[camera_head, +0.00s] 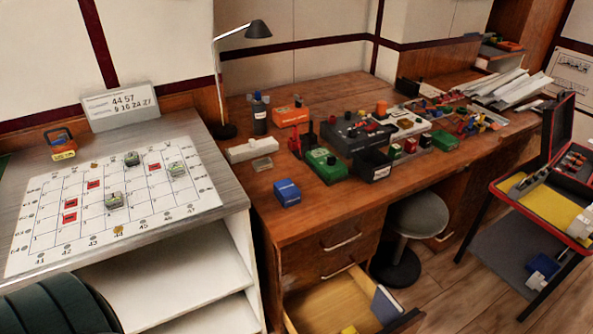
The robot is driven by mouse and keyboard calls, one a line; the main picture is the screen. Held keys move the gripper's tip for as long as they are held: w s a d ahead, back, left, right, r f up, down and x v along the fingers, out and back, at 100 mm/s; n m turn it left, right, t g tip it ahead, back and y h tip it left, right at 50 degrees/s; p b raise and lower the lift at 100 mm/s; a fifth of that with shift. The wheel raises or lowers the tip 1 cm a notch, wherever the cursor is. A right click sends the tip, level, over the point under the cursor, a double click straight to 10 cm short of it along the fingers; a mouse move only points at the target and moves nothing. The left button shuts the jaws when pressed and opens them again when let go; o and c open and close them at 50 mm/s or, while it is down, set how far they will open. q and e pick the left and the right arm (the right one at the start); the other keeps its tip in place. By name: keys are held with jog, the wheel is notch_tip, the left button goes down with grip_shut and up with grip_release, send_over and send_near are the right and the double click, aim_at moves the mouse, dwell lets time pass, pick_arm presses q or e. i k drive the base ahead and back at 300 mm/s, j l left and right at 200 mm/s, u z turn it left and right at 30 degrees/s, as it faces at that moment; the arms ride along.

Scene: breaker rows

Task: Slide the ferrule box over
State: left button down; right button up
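No box in view has a label I can read as ferrules, so I cannot tell which one is the ferrule box. A small blue box (287,193) stands near the front left of the wooden desk. A small flat clear box (262,163) lies behind it, in front of a white block (252,150). An orange box (291,116) stands farther back. A dark open bin (374,166) with a white label stands near the front edge. Neither of my grippers is in view.
The wooden desk (321,222) holds several devices in its middle and a lamp (226,131) at back left. A gridded board (95,229) with tiles lies on the left table. An open drawer (309,307) and a stool (416,214) are below.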

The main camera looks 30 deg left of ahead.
aim_at(288, 194)
jog(key=j+z, duration=0.3)
jog(key=j, duration=1)
